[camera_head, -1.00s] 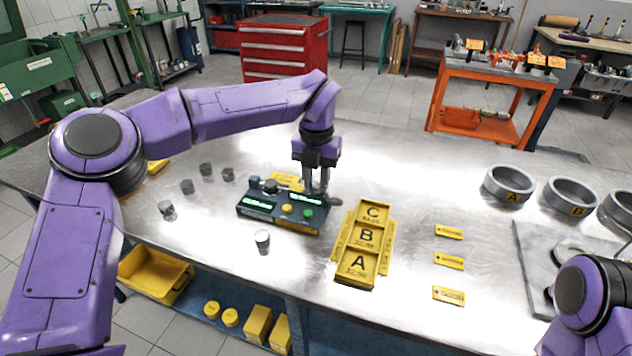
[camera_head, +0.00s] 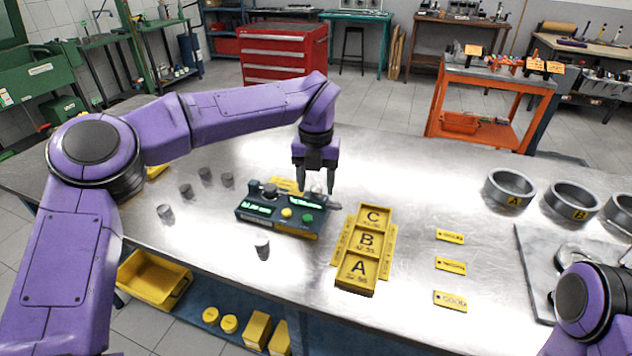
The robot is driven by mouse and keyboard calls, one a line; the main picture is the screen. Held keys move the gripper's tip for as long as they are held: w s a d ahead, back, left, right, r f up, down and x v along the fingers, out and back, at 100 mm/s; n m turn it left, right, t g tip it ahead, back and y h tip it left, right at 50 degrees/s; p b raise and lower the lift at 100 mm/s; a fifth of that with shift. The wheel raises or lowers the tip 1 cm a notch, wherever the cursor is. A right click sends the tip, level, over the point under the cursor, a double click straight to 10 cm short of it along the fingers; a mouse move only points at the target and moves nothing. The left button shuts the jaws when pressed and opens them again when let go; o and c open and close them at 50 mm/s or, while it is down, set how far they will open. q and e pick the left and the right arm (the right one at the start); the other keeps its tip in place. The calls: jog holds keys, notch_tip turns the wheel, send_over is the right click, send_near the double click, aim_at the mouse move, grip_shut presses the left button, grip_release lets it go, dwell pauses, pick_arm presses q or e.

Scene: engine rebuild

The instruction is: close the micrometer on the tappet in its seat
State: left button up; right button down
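The micrometer (camera_head: 262,221) is a dark bench unit with lit green displays, a yellow button and a green button. It stands on the steel table left of the middle. My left gripper (camera_head: 319,190) points down over its right end, by the grey spindle part (camera_head: 334,206). Its two fingers are apart. A pale patch shows between them, but I cannot tell whether it is a tappet in the seat. A loose grey tappet (camera_head: 262,248) stands in front of the micrometer. Several more tappets (camera_head: 186,191) stand to the left. My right gripper is out of view.
A yellow tray (camera_head: 370,288) marked A, B and C lies right of the micrometer. Yellow labels (camera_head: 450,265) and grey rings (camera_head: 510,188) are farther right. A yellow bin (camera_head: 153,280) sits below the front edge. The table between tray and labels is clear.

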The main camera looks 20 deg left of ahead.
aim_at(315, 188)
pick_arm(q)
notch_tip(315, 188, up, 10)
jog(key=shift+r, duration=0.25)
dwell(0.3)
jog(key=shift+s+a+f, duration=0.1)
